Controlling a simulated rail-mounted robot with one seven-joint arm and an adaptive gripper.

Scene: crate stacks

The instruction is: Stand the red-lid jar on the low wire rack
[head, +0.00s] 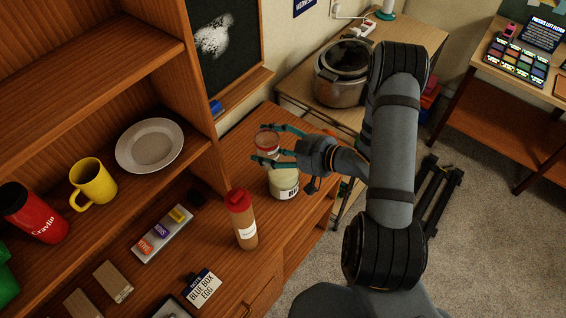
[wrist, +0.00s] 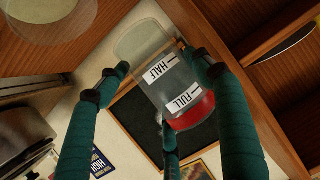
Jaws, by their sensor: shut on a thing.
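My gripper (head: 265,144) is shut on the red-lid jar (head: 267,151), with fingers on either side of it, at the desk's far end. In the wrist view the jar (wrist: 160,68) is clear, with white HALF and FULL labels and a red lid (wrist: 196,112); green fingers (wrist: 165,100) surround it. In the head view a cream jar with a dark-lettered label (head: 284,186) stands just below and in front of the held jar. I cannot tell whether the two touch. I cannot make out a low wire rack with certainty in either view.
A red-capped brown bottle (head: 243,222) stands on the desk. A plate (head: 150,146), yellow mug (head: 93,184) and red cup (head: 35,212) stand on the wooden shelf at left. A metal pot (head: 341,78) stands on the side table behind my arm.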

